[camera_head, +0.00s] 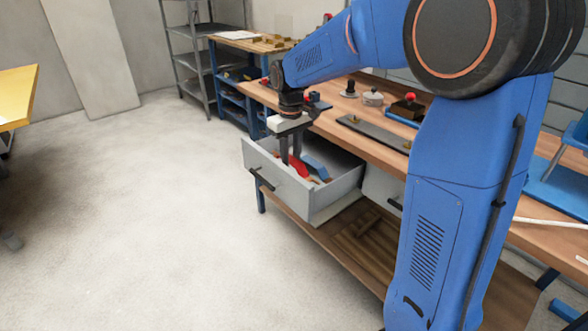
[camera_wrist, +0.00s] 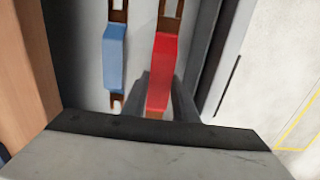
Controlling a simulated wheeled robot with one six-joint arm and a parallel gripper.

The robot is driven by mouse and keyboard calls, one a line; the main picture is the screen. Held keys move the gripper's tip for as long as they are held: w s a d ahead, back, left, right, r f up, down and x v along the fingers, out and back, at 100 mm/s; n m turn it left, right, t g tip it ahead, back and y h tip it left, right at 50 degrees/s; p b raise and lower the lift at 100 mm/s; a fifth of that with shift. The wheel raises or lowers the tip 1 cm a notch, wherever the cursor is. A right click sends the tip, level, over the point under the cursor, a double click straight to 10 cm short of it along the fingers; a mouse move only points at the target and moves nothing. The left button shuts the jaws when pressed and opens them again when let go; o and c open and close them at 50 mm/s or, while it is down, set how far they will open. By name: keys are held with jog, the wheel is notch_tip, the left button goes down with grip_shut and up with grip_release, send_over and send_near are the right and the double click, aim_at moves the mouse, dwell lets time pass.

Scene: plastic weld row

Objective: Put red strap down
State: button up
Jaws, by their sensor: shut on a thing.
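The red strap (camera_wrist: 162,70) shows in the wrist view as a red block with brown ends. My gripper (camera_head: 291,158) is over the open grey drawer (camera_head: 337,206) in the head view, pointing down into it. The fingers are shut on the red strap (camera_head: 299,167), which is inside the drawer walls. In the wrist view the dark fingers (camera_wrist: 165,95) reach to the strap's near part. Whether the strap touches the drawer floor cannot be told.
A blue strap (camera_wrist: 115,55) lies beside the red one, to its left in the wrist view. The wooden bench top (camera_head: 330,125) above the drawer carries a dark plate (camera_head: 372,132) and a red-topped block (camera_head: 408,107). Floor left of the drawer is clear.

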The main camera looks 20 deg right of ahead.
aim_at(291, 159)
jog(key=shift+f, duration=2.1)
jog(key=o, duration=1.1)
jog(key=shift+f, duration=0.1)
notch_tip(291, 159, up, 12)
